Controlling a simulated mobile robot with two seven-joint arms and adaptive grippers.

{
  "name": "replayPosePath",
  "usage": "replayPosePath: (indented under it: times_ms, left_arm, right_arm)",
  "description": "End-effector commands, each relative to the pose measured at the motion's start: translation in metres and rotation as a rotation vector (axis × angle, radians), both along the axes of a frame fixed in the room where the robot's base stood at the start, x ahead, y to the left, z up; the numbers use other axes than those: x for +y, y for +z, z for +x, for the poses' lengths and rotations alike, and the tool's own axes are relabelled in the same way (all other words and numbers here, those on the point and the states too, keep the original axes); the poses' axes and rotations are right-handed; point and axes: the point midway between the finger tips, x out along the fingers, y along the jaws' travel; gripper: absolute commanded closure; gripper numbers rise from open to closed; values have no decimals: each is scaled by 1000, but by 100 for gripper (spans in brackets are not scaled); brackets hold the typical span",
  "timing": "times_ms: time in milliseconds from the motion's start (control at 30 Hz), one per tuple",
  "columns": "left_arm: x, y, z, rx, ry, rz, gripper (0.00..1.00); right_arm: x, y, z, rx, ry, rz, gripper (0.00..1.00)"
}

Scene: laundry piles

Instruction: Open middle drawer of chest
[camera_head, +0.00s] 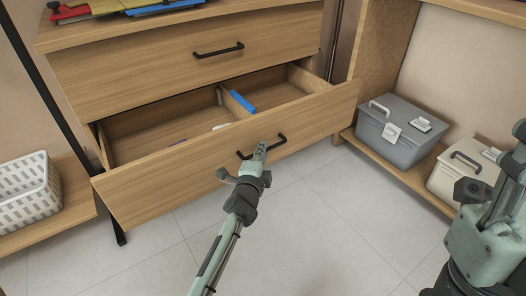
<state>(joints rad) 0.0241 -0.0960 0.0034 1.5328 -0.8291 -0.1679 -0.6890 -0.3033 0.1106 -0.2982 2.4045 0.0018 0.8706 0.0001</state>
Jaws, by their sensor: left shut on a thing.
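The wooden chest (180,55) stands at the upper left. The drawer (190,172) below its top drawer is pulled well out, and its divided inside shows. Its dark bar handle (281,140) is on the front panel. My left gripper (259,153) is at this handle, shut on it, and covers its middle. A blue item (242,102) lies by the divider inside the open drawer. The top drawer (180,62) is closed, with its own dark handle (218,50).
A grey lidded box (392,135) and a cream lidded box (455,175) sit on a low wooden shelf at the right. A white basket (28,190) is at the left. The tiled floor (330,225) before the drawer is clear.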

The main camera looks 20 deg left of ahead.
Motion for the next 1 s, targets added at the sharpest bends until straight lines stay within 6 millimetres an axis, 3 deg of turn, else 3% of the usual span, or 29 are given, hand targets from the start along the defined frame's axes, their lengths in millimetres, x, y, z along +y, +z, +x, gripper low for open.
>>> replayPosePath:
  times_ms: [167,200,333,667,1000]
  left_arm:
    - [0,0,0,0,0,0,100]
    - [0,0,0,0,0,0,86]
    - [0,0,0,0,0,0,70]
    - [0,0,-2,0,0,1,69]
    - [-6,7,-52,1,1,1,69]
  right_arm:
    - [0,0,0,-1,0,-2,60]
    - [0,0,0,-1,1,-2,60]
    - [1,0,0,-1,2,-4,60]
    - [0,0,0,-4,0,-5,60]
    - [0,0,0,-3,1,-3,60]
